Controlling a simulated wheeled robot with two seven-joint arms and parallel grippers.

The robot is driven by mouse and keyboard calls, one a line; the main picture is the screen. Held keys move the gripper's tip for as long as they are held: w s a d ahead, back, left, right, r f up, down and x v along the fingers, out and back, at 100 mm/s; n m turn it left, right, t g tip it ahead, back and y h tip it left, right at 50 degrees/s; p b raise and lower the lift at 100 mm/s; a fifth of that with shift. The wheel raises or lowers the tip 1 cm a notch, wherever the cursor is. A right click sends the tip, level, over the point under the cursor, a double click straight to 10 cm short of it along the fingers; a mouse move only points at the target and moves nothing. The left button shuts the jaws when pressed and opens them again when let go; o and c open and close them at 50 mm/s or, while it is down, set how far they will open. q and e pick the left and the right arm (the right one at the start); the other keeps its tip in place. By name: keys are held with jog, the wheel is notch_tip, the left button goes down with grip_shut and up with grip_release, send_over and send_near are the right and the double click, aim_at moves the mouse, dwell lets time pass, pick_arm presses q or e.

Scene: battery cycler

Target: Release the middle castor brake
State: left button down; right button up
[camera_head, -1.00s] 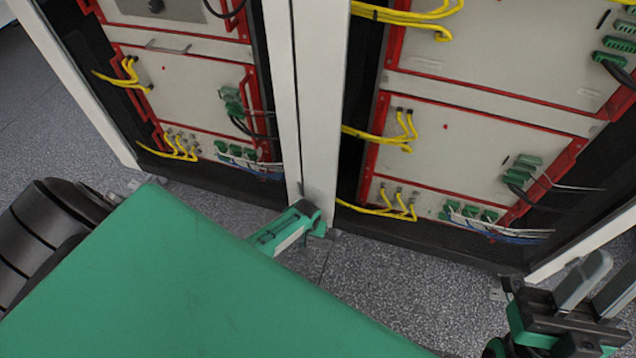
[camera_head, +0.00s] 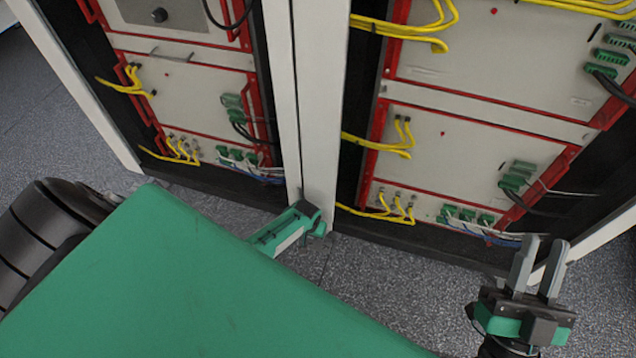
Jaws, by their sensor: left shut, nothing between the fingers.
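My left gripper (camera_head: 311,216) is low at the foot of the white middle post (camera_head: 314,120), seen partly past a large green part of my own body. It is shut with nothing held. Its fingertips cannot be made out clearly against the post's foot. The middle castor and its brake cannot be made out; the area under the post is covered by my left gripper. My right gripper (camera_head: 543,243) is open and empty at the lower right, its two grey fingers pointing up and apart.
Two racks stand side by side, with red-framed grey units (camera_head: 470,170) and yellow cables (camera_head: 385,150) hanging out in front. Grey speckled floor (camera_head: 380,290) lies open between my grippers.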

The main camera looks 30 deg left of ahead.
pick_arm(q)
jog(key=shift+r+p, duration=0.5)
jog(key=shift+r, duration=0.05)
jog(key=shift+r+p, duration=0.25)
jog(key=shift+p, duration=0.05)
pick_arm(e)
notch_tip(320, 180, down, 7)
jog(key=w+a+g, duration=0.1)
jog(key=a+g, duration=0.1)
jog(key=g, duration=0.2)
jog(key=shift+g, duration=0.4)
jog(key=shift+a+r, duration=0.1)
